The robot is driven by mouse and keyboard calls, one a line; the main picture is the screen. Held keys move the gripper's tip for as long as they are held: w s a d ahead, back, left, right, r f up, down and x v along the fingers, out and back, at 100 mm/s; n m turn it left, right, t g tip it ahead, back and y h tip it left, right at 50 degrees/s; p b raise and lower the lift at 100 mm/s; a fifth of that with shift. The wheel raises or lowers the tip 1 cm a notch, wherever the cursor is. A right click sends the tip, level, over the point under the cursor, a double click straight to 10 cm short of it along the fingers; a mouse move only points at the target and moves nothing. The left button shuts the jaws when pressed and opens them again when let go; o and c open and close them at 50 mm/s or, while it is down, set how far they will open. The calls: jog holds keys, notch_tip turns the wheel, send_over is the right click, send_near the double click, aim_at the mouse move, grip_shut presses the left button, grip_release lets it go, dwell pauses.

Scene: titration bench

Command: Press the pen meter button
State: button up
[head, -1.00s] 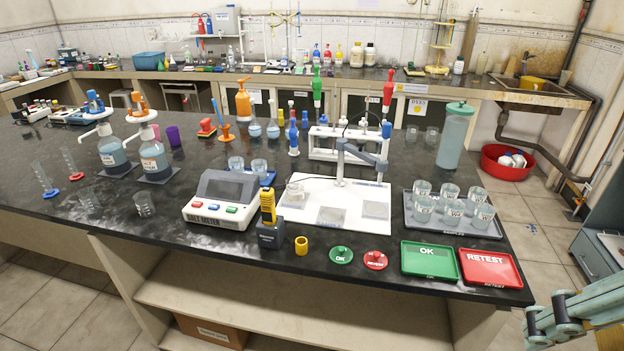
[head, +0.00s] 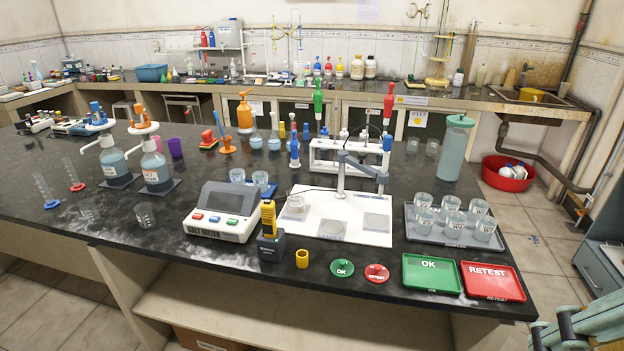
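The yellow pen meter (head: 268,217) stands upright in a dark holder (head: 271,246) near the bench's front edge, just right of the grey salt meter. Its top end is dark; a button on it is too small to make out. Part of my teal arm shows at the lower right edge, off the bench and well apart from the pen meter. I cannot make out my gripper's fingers in this view.
The salt meter (head: 223,212) has coloured buttons. A yellow ring (head: 302,259) and green OK (head: 342,268) and red RETEST (head: 377,273) pieces lie to the right. A white board (head: 330,233) with a grey stand is behind; a tray of beakers (head: 455,239) stands right.

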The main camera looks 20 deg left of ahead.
grip_shut()
dwell(1.4)
